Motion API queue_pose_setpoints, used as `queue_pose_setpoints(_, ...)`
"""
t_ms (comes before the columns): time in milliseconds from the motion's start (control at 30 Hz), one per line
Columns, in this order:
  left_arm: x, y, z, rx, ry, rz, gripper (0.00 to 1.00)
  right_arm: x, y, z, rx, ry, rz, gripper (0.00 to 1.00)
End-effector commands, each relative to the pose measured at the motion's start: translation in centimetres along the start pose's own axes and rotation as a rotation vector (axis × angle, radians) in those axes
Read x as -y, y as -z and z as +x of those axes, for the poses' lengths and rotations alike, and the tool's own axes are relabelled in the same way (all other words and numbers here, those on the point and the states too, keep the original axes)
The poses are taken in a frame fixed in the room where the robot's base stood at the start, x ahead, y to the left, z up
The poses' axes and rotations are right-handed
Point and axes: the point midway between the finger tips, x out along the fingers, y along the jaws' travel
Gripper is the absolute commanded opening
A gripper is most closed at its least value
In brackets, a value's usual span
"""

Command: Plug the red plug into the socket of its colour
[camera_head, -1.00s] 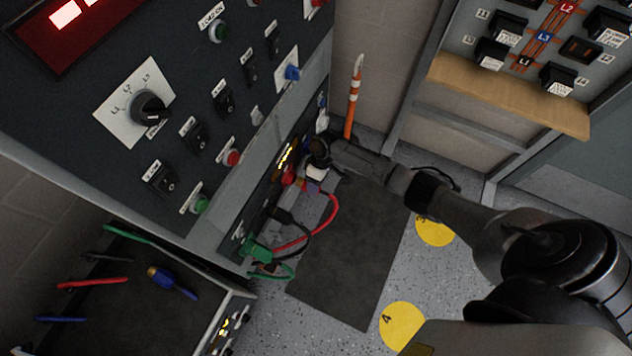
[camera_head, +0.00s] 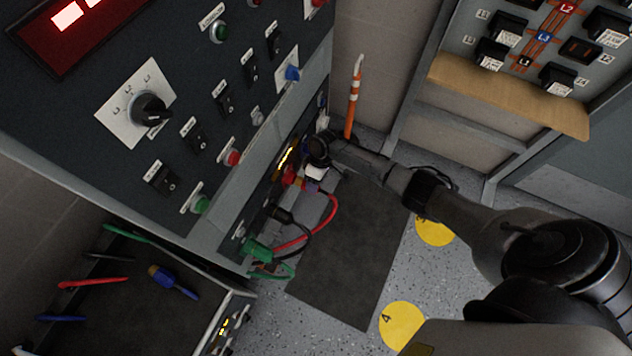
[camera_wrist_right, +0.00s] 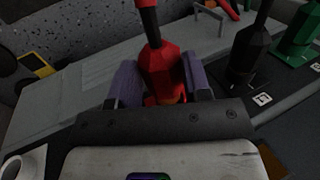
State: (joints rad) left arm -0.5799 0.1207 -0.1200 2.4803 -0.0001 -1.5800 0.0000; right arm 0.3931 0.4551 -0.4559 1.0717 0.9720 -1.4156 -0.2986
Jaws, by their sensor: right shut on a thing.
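The red plug (camera_wrist_right: 160,72) stands between the two purple-padded fingers of my right gripper (camera_wrist_right: 160,88) in the right wrist view, and the fingers are shut on it. Its tip and whatever is under it are hidden by the gripper body. In the head view the red plug (camera_head: 290,176) is at the lower panel of the console, with its red cable (camera_head: 334,212) looping down. I cannot tell whether the plug is seated in a socket. My left gripper is not in view.
A black plug (camera_wrist_right: 250,52) and a green plug (camera_wrist_right: 300,32) stand beside the red one at the panel; the green plug (camera_head: 258,250) also shows in the head view. An orange-and-white pole (camera_head: 353,98) leans at the wall. The dark floor mat (camera_head: 350,260) is clear.

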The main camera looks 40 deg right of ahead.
Motion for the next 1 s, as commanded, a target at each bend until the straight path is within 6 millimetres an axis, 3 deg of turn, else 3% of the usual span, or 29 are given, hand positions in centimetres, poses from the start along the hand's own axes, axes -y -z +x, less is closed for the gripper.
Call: queue_pose_setpoints(1000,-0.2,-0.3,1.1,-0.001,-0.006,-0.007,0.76,0.0,2.3,0.0,-0.002,0.0,-0.001,0.23)
